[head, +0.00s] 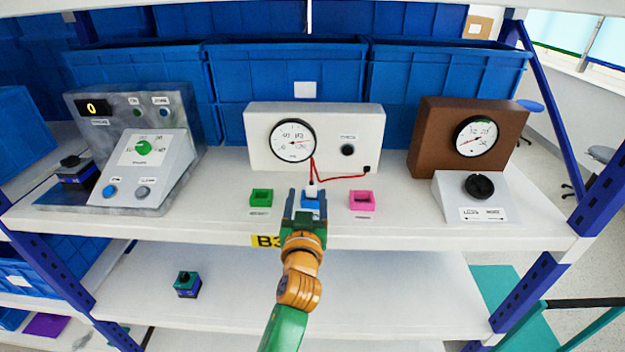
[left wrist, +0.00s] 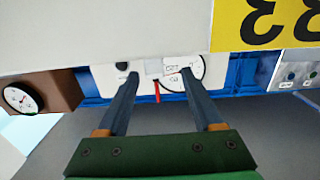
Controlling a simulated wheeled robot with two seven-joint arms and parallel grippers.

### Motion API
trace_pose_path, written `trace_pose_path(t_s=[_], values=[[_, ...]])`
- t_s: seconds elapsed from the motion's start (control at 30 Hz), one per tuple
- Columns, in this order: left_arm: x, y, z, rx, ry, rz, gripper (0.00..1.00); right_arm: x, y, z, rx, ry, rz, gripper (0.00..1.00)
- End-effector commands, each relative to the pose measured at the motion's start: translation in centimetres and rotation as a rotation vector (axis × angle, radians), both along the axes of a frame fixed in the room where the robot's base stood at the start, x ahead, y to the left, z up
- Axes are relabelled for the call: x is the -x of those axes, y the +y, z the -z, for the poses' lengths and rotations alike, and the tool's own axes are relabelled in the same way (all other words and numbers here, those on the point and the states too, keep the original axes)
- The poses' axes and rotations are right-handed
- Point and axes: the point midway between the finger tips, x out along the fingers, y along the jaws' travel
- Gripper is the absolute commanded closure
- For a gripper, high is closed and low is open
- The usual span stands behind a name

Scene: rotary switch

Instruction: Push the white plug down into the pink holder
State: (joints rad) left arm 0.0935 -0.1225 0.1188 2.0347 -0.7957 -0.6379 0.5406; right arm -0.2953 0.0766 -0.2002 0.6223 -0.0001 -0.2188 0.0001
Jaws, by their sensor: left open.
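The white plug (head: 312,189) is at the blue holder (head: 311,204), near the front middle of the shelf. It seems to sit in that holder, though my gripper hides part of both. The pink holder (head: 362,201) stands to the right and looks empty. My left gripper (head: 306,196) is open at the blue holder, its fingers pointing at the plug. In the left wrist view, which is upside down, the white plug (left wrist: 154,67) with its red wire lies between the spread fingertips (left wrist: 159,72), with gaps on both sides. My right gripper is not in view.
A green holder (head: 261,197) stands to the left. A red wire runs from the plug to the white gauge box (head: 365,115) behind. A grey switch console (head: 143,160) is at left, a brown gauge box (head: 428,135) at right. Blue crates (head: 288,75) line the back.

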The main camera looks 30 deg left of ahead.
Motion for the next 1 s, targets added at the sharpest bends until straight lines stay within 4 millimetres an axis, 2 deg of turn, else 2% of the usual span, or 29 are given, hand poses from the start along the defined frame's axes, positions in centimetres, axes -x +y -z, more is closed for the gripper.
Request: trace_pose_path(t_s=[0.33, 0.6, 0.63, 0.87, 0.9, 1.0], values=[[-4.7, 2.0, 0.4, -0.003, 0.002, 0.000, 0.32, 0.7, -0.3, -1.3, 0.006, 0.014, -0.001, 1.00], [-5.4, 2.4, 0.7, 0.001, 0.001, 0.001, 0.32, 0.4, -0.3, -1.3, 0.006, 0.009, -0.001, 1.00], [-5.4, 2.4, 0.7, 0.001, 0.001, 0.001, 0.35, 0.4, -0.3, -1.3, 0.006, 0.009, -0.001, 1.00], [-5.4, 2.4, 0.7, 0.000, 0.001, 0.001, 0.97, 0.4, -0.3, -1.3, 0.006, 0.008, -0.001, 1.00], [-5.4, 2.4, 0.7, 0.000, 0.002, 0.001, 1.00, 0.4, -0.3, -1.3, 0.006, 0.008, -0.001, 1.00], [-5.4, 2.4, 0.7, 0.000, 0.002, 0.001, 1.00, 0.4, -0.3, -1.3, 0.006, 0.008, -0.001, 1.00]])
